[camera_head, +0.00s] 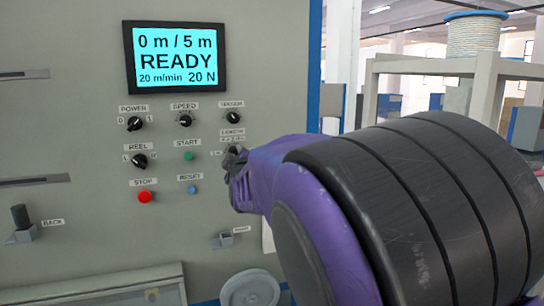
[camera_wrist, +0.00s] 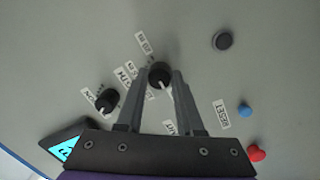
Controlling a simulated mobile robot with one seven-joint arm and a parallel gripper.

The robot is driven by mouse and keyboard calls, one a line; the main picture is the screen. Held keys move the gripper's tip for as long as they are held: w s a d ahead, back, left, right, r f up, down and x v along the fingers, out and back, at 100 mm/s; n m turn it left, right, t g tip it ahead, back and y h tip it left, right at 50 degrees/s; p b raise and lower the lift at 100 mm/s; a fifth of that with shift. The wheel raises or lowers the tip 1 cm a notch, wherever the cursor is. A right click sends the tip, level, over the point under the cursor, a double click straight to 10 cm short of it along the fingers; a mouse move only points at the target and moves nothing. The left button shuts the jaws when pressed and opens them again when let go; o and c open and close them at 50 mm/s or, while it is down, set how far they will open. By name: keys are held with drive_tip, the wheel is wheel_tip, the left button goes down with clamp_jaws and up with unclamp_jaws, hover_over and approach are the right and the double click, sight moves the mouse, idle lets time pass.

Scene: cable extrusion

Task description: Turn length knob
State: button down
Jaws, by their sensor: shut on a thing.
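The black length knob (camera_head: 233,150) sits on the grey panel below the tension knob (camera_head: 233,118). It is partly hidden by my gripper (camera_head: 236,168) in the head view. In the wrist view, my gripper (camera_wrist: 157,88) has its two fingers on either side of the length knob (camera_wrist: 160,74), closed on it. A white pointer line shows on the knob. The display (camera_head: 176,57) reads "0 m / 5 m", "READY", "20 m/min" and "20 N".
Close by are the power knob (camera_head: 134,123), speed knob (camera_head: 185,119), reel knob (camera_head: 139,161), green start button (camera_head: 188,156), blue reset button (camera_head: 192,189) and red stop button (camera_head: 145,197). A lever (camera_head: 21,220) juts out at left. Shelving (camera_head: 450,66) stands behind on the right.

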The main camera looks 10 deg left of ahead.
drive_tip(key=c, duration=0.5)
unclamp_jaws()
drive_tip(key=shift+c, duration=0.2)
drive_tip(key=shift+s+d, duration=0.1)
